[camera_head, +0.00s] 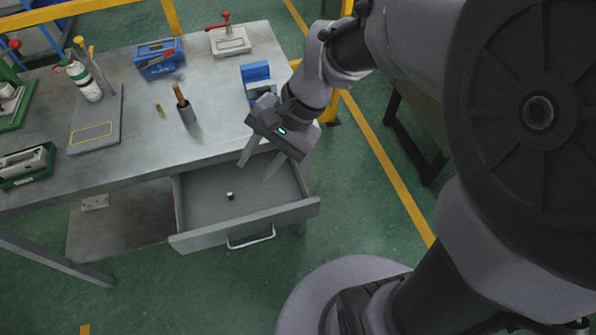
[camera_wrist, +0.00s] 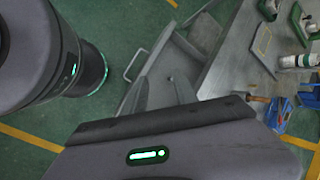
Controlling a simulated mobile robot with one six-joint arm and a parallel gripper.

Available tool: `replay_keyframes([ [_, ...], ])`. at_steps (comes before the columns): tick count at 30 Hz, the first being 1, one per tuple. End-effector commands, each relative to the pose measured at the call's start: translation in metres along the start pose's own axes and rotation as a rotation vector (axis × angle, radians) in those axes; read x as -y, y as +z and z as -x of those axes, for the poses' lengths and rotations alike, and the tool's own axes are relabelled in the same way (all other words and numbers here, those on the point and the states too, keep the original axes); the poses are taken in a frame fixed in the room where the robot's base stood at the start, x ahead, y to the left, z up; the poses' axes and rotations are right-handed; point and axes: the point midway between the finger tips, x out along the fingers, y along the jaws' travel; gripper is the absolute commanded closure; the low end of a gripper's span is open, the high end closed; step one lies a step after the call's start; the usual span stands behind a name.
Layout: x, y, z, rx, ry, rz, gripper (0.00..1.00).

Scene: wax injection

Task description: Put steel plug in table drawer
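The table drawer (camera_head: 205,242) is pulled open below the table's front edge, its handle facing outward. A small steel plug (camera_head: 230,196) rests on the drawer floor, near the middle. My gripper (camera_head: 256,168) is above the right part of the open drawer, fingers pointing down and spread apart, with nothing between them. The plug is apart from the fingers, lower and to their left.
A lower shelf (camera_head: 120,218) is left of the drawer. Green floor lies clear in front.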

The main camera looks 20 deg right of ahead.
Motion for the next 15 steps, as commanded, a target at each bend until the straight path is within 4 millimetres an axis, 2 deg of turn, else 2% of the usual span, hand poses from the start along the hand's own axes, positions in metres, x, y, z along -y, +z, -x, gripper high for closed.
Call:
replay_keyframes([
  [1,-0.009,0.019,0.023,-0.105,0.011,0.11,0.66],
  [3,-0.028,0.037,0.048,-0.251,0.034,0.249,0.66],
  [6,-0.049,0.052,0.072,-0.417,0.051,0.39,0.66],
  [9,-0.061,0.058,0.083,-0.515,0.059,0.467,0.66],
  [15,-0.065,0.059,0.088,-0.553,0.063,0.494,0.66],
])
